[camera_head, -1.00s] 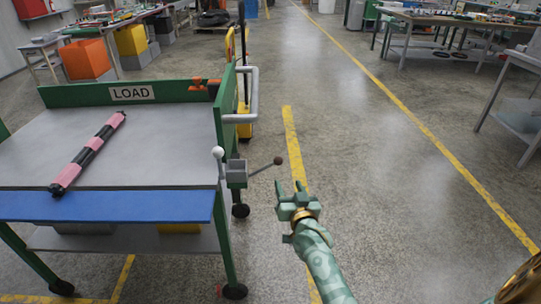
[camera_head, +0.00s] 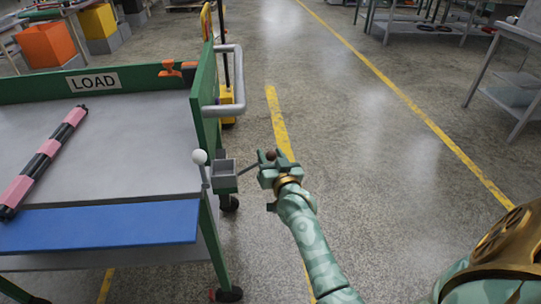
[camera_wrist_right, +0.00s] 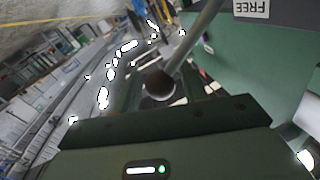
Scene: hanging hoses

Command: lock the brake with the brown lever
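The brown lever's dark round knob (camera_head: 271,155) ends a thin rod that slants up to the right from a grey bracket box (camera_head: 224,175) on the cart's side. My right gripper (camera_head: 271,159) is open, with its fingers on either side of the knob. In the right wrist view the brown knob (camera_wrist_right: 159,85) sits in the gap between the fingers, with space visible beside it. Whether either finger touches it is unclear. A second lever with a white knob (camera_head: 199,157) stands upright left of the box. My left gripper is out of view.
The green cart (camera_head: 206,110) carries a "LOAD" sign (camera_head: 93,82), a pink-and-black hose (camera_head: 45,158) and a blue front strip (camera_head: 100,225). A grey handle (camera_head: 238,80) sticks out behind the bracket. A "FREE" label (camera_wrist_right: 251,9) shows in the wrist view.

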